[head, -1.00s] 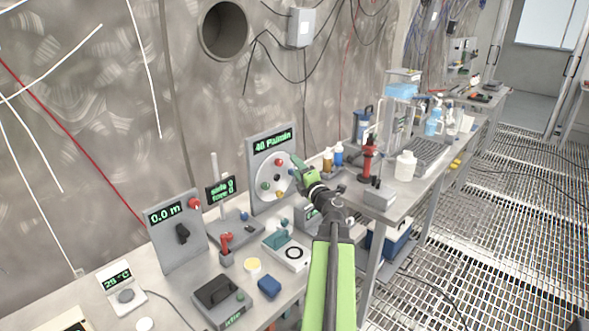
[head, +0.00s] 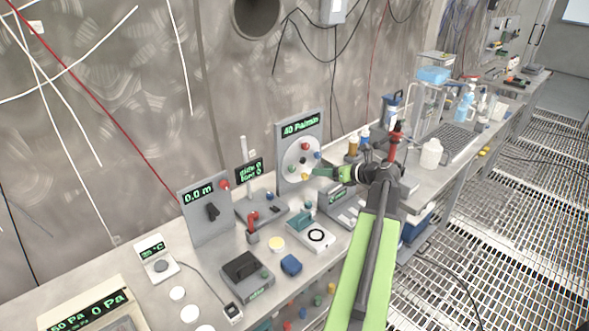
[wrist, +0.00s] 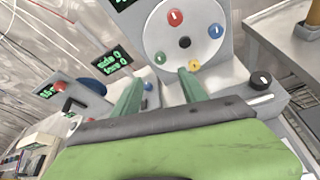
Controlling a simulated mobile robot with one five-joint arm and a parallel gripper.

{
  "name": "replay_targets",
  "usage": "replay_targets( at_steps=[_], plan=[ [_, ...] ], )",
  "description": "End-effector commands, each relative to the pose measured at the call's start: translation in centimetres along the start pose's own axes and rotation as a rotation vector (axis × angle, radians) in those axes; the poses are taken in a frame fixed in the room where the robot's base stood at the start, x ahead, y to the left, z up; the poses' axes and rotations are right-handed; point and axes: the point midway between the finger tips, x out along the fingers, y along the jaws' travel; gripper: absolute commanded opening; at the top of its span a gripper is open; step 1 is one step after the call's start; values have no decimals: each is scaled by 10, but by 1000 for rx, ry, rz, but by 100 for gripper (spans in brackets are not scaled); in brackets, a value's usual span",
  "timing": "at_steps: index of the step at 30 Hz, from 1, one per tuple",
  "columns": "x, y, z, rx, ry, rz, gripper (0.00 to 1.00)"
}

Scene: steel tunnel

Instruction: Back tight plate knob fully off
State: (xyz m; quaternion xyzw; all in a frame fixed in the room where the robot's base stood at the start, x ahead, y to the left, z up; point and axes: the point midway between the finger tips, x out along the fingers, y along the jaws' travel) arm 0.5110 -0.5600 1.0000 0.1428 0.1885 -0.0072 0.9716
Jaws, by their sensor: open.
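A grey upright panel (head: 284,150) with a lit "40 Pa/min" display carries a round white plate (head: 293,158). On the plate are a red knob (wrist: 175,17), a blue knob (wrist: 215,31), a yellow knob (wrist: 194,65) and a green knob (wrist: 159,57) around a black centre (wrist: 184,42). I cannot tell which one is tight. My gripper (wrist: 160,74) is open and empty, its fingers pointing at the plate's lower part. The yellow knob shows just beyond the right fingertip, the green one between the fingertips. In the head view my gripper (head: 318,172) is right of the yellow knob; contact is unclear.
Left of the panel stand a small "side/force" display (head: 249,172), a red-handled device (head: 252,226) and a "0.0 m" panel (head: 205,215). A box with a black knob (wrist: 261,80) is close right of my fingers. Bottles (head: 353,146) stand behind right.

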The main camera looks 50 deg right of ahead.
Motion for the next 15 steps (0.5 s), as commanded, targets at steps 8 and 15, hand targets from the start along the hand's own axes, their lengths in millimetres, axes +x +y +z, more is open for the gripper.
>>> replay_targets(
  at_steps=[8,15],
  plan=[
    [74,-2,-4,0,0,3,50],
    [128,-2,-3,1,-1,1,50]
  ],
)
